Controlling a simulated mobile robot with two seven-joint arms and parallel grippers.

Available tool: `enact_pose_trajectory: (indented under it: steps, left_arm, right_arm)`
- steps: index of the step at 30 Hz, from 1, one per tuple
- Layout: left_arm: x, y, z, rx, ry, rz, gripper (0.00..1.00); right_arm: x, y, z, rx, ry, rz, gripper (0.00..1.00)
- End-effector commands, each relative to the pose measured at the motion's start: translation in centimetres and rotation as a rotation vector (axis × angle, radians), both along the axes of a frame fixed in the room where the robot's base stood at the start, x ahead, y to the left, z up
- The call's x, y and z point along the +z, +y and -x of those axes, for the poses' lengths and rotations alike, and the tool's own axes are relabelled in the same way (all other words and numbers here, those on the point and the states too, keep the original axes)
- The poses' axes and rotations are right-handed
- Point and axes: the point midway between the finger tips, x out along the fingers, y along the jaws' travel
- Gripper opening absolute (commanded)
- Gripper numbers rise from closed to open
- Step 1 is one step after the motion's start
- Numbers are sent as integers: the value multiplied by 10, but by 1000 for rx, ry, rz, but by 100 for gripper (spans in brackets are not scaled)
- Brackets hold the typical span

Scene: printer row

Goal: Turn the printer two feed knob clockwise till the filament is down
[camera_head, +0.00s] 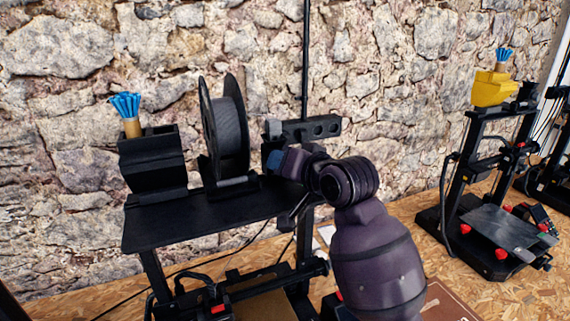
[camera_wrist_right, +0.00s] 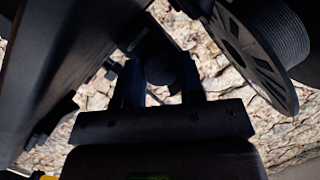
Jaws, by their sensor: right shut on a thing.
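My right gripper (camera_head: 277,161) is at the right end of the near printer's top shelf, beside the filament spool. In the right wrist view, my right gripper (camera_wrist_right: 160,88) has its two dark fingers on either side of a dark round knob (camera_wrist_right: 161,71) and is shut on it. The grey filament spool (camera_head: 230,130) stands upright on the shelf and also shows at the upper right of the wrist view (camera_wrist_right: 262,45). The view is dark, so any mark on the knob cannot be made out. My left gripper is not in view.
The near printer's black shelf (camera_head: 190,221) also bears a black holder (camera_head: 152,163) with blue-tipped tools. A grey bar with holes (camera_head: 310,129) is behind my wrist. Another printer (camera_head: 500,232) with a yellow box (camera_head: 490,90) stands to the right. A stone wall is close behind.

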Motion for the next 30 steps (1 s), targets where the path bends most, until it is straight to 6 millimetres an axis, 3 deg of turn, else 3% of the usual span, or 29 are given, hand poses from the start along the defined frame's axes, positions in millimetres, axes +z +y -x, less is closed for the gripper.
enact_pose_trajectory:
  steps: [2,3,5,17,30]
  left_arm:
    - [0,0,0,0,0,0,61]
    - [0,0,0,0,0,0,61]
    - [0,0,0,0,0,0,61]
    - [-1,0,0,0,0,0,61]
    - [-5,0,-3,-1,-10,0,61]
  right_arm:
    - [0,0,0,0,-1,1,12]
    - [0,0,0,0,-1,1,40]
    - [0,0,0,0,-1,1,46]
    - [2,-5,6,-1,-1,1,46]
    - [19,-46,63,-1,-2,1,46]
